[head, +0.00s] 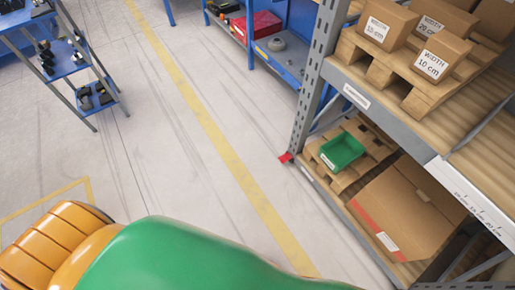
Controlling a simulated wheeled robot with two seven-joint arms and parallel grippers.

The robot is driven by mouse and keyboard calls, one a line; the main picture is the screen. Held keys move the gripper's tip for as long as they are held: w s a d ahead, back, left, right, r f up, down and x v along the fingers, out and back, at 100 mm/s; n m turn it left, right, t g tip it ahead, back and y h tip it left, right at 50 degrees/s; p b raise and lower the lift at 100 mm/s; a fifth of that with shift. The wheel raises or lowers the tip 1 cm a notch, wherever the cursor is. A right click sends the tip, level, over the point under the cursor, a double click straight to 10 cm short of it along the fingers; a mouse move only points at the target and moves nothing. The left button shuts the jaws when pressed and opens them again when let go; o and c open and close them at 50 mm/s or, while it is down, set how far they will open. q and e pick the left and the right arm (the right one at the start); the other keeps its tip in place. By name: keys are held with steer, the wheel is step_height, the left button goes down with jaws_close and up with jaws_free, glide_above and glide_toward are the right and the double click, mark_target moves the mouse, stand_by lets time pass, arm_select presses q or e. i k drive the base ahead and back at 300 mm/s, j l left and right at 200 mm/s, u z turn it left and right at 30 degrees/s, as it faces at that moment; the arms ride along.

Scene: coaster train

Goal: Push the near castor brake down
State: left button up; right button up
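No castor or brake pedal can be made out in the head view. A large rounded green body (180,255) with a ribbed orange part (55,240) fills the bottom left, very close to the camera. It looks like part of a coaster train, and it hides the floor behind it. Neither of my grippers is in view.
A rack (305,110) on the right holds boxes, a green bin (341,151) and a large carton (408,215). A blue-shelved stand (64,68) is at upper left, a blue bench (288,72) at the back. The floor between, with a yellow line (205,120), is clear.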

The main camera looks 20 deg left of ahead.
mark_target(283, 159)
steer(key=u, duration=0.2)
steer(key=i+j+z, duration=0.1)
steer(key=i, duration=0.3)
steer(key=i+j, duration=0.2)
steer(key=i, duration=0.15)
steer(key=i+j+z, duration=0.15)
steer(key=i, duration=0.25)
